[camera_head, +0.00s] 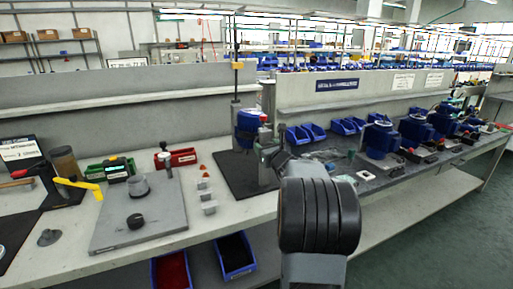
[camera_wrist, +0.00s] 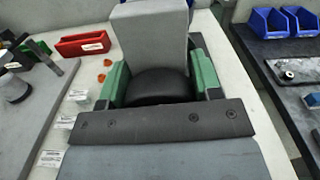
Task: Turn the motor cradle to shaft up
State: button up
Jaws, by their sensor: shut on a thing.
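The motor cradle (camera_head: 268,107) stands on a black mat on the bench in the head view, with a blue motor (camera_head: 247,122) at its left side. I cannot make out which way the motor's shaft points. My gripper (camera_head: 268,148) is at the cradle's front, partly hidden behind my arm. In the wrist view my gripper (camera_wrist: 160,72) has its green-sided fingers on either side of a black rounded part (camera_wrist: 148,88), in front of a grey upright block (camera_wrist: 150,38). It is shut on this part, which appears to belong to the cradle. The blue motor is not visible there.
A grey plate (camera_head: 120,225) with a round fitting lies to the left. Red (camera_head: 183,157) and green (camera_head: 95,172) bins stand behind it. Several blue motors (camera_head: 380,138) line the bench at right.

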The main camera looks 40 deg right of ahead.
jog(key=o, duration=1.3)
jog(key=shift+v, duration=6.9)
jog(key=shift+c, duration=0.5)
